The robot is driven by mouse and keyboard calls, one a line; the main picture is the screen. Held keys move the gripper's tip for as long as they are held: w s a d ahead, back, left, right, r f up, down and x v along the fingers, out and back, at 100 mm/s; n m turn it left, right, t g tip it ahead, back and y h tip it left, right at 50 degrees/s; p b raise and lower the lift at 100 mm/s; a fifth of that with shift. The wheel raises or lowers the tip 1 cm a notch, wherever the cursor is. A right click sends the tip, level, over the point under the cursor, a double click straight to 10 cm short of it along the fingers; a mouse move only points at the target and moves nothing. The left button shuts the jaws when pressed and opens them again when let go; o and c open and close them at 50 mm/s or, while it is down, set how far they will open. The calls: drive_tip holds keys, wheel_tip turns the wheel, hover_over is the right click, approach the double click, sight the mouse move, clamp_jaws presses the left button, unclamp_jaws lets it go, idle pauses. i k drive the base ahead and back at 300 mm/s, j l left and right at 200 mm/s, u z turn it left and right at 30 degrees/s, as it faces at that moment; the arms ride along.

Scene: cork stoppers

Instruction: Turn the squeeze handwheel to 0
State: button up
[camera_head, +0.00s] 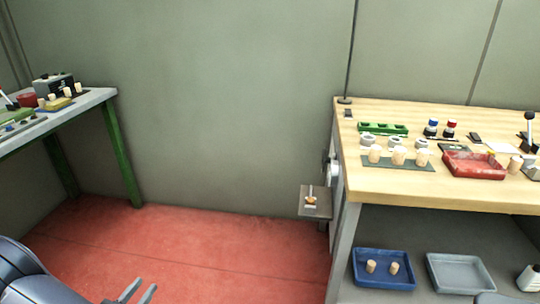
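I cannot clearly make out the squeeze handwheel or any numbers on it. A small pale round part (331,167) shows edge-on at the left end of the wooden bench, and I cannot tell whether it is the handwheel. Beside and below it, a small grey plate (315,210) juts out with a little upright pin and an orange-tan piece on it. My gripper (146,285) is at the bottom left, low over the red floor, with its two fingers apart and nothing seen between them. It is well away from the bench.
The wooden bench (420,190) at right carries cork stoppers, a red tray (474,165) and a black-knobbed lever (529,125). A blue tray (384,283) and a grey tray (459,260) sit below. Another bench (90,100) stands at left. Red floor (210,240) between is clear.

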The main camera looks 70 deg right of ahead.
sight(325, 160)
drive_tip(key=i+l+z, duration=0.15)
drive_tip(key=z, duration=0.3)
drive_tip(key=i+z, duration=0.5)
drive_tip(key=i+j+z, duration=0.1)
drive_tip(key=z, duration=0.35)
drive_tip(key=i+j+z, duration=0.2)
drive_tip(key=z, duration=0.25)
drive_tip(key=i+l+z, duration=0.25)
drive_tip(key=i+z, duration=0.6)
drive_tip(key=i, duration=0.2)
drive_tip(key=i+l, duration=0.1)
drive_tip(key=i, duration=0.05)
